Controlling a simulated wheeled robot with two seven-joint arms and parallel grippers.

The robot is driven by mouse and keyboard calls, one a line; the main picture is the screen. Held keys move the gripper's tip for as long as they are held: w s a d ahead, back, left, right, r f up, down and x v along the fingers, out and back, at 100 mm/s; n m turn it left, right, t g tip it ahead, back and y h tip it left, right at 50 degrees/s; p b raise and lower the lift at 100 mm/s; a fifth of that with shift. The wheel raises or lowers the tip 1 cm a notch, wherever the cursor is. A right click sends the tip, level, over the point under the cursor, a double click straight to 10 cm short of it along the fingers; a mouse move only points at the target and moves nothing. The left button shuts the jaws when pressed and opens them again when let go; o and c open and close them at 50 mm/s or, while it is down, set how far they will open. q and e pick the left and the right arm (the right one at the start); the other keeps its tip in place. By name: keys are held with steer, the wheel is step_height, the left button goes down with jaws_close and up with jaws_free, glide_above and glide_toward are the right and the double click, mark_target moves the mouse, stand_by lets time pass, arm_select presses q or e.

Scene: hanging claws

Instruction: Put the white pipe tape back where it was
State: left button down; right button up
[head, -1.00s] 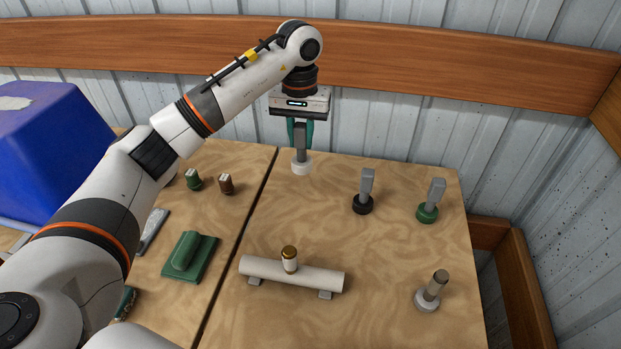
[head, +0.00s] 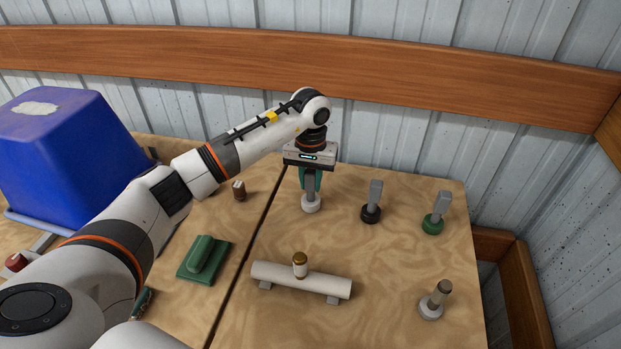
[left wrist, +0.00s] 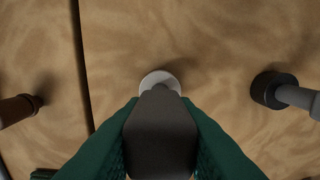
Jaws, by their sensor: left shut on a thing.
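The white pipe tape, as I take it, is a white round piece (head: 311,205) at the lower end of a grey upright bar. My left gripper (head: 310,183), with green fingers, is shut on that grey bar from above. In the left wrist view the grey bar (left wrist: 160,135) stands between the green fingers, with the white round piece at its far end. I cannot tell whether it touches the table or hangs just above it. My right gripper is not in view.
Right of it stand a black-based grey piece (head: 371,212) and a green-based one (head: 434,223). A blue bin (head: 60,160) is at left. A gap splits the table.

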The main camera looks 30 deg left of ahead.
arm_select(q)
steer(key=c, duration=1.5)
jaws_free()
steer(key=shift+f, duration=0.1)
steer(key=shift+c, duration=0.2)
steer(key=o, duration=0.4)
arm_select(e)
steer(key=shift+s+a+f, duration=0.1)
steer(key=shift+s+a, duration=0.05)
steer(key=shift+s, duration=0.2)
arm_select(q)
steer(key=shift+r, duration=0.35)
step_height(320, 180, up, 11)
steer(key=shift+f+b, duration=0.2)
steer(key=shift+b, duration=0.75)
steer(key=shift+r, duration=0.5)
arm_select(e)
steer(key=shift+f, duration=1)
